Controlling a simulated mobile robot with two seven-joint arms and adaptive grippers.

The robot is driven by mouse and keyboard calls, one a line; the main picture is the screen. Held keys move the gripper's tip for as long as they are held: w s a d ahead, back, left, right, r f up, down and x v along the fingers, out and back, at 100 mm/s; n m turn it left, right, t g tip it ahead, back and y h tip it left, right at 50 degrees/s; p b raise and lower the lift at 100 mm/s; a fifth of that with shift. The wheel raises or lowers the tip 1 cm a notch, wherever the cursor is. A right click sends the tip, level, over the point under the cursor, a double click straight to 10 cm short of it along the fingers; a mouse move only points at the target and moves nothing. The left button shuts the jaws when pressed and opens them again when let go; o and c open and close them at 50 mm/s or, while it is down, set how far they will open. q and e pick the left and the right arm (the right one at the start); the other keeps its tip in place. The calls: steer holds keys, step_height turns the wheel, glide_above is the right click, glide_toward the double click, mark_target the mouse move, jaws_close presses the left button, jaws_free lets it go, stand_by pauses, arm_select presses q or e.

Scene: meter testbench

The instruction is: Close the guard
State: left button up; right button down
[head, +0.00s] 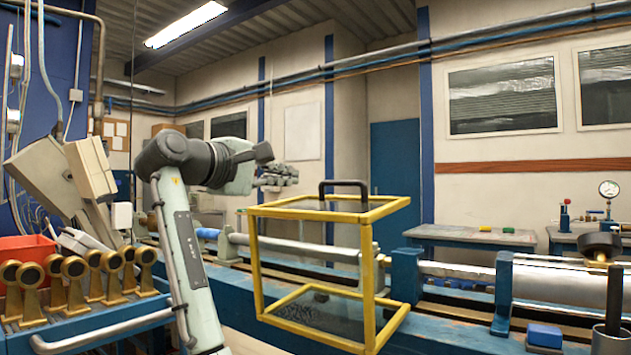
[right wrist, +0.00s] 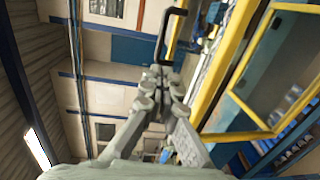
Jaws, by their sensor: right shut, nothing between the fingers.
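The guard (head: 367,285) is a yellow frame with clear panels and a black handle (head: 343,184) on its top. It stands upright at the middle of the head view, in front of the long pipe on the bench. I cannot tell how far it is open. My right gripper (head: 284,172) is shut and empty, left of the handle and a little higher in the picture. In the right wrist view the shut fingers (right wrist: 160,82) point toward the handle (right wrist: 170,35), with the guard's yellow frame (right wrist: 226,85) to the right. I cannot see my left gripper.
A blue bench with a silver pipe (head: 460,271) runs across the view. A red bin (head: 27,250) and several brass fittings (head: 75,268) sit at the left. A blue block (head: 545,336) and a pressure gauge (head: 609,189) are at the right. Air above the guard is clear.

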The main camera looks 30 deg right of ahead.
mark_target(334, 183)
steer(key=p+x, duration=0.2)
steer(key=x, duration=1)
arm_select(q)
steer(key=s+a+f, duration=0.1)
steer(key=s+f, duration=0.3)
steer(key=f, duration=0.3)
steer(key=shift+a+f+g, duration=0.15)
steer(key=shift+a+g, duration=0.05)
steer(key=shift+g, duration=0.2)
arm_select(e)
steer(key=shift+w+d+f, duration=0.15)
steer(key=shift+w+d, duration=0.15)
steer(key=shift+d, duration=0.3)
